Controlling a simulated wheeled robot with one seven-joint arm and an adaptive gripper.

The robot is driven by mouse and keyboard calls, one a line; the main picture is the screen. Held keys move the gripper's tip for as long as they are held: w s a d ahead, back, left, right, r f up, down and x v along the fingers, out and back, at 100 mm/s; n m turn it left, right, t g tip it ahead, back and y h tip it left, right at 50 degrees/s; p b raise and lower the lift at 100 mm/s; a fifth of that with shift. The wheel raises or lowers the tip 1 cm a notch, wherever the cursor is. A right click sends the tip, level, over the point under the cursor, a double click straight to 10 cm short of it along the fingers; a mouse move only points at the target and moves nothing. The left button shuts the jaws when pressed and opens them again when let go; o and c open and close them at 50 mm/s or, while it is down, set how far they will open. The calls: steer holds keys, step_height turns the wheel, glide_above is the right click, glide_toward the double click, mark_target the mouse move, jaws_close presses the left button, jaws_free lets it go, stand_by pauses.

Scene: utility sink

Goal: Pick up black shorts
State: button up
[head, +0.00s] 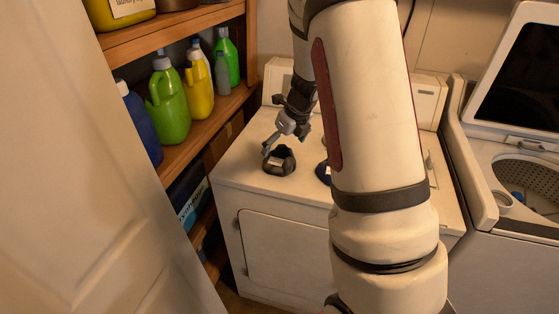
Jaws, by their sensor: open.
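A small crumpled black cloth (279,160), which looks like the black shorts, lies on the white dryer top (243,172) near its left side. A pale patch shows in its middle. My gripper (284,146) is open, with its fingers pointing down just above and behind the cloth. One fingertip looks close to the cloth's upper left edge; I cannot tell whether it touches. My arm crosses the middle of the view and hides much of the dryer top.
Wooden shelves (178,155) with several detergent bottles stand on the left. An open washer (520,185) stands on the right. A pale door panel (80,190) fills the left foreground.

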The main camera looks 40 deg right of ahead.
mark_target(279, 156)
steer(key=shift+x, duration=2.8)
steer(key=shift+s, duration=0.15)
steer(key=c, duration=1.4)
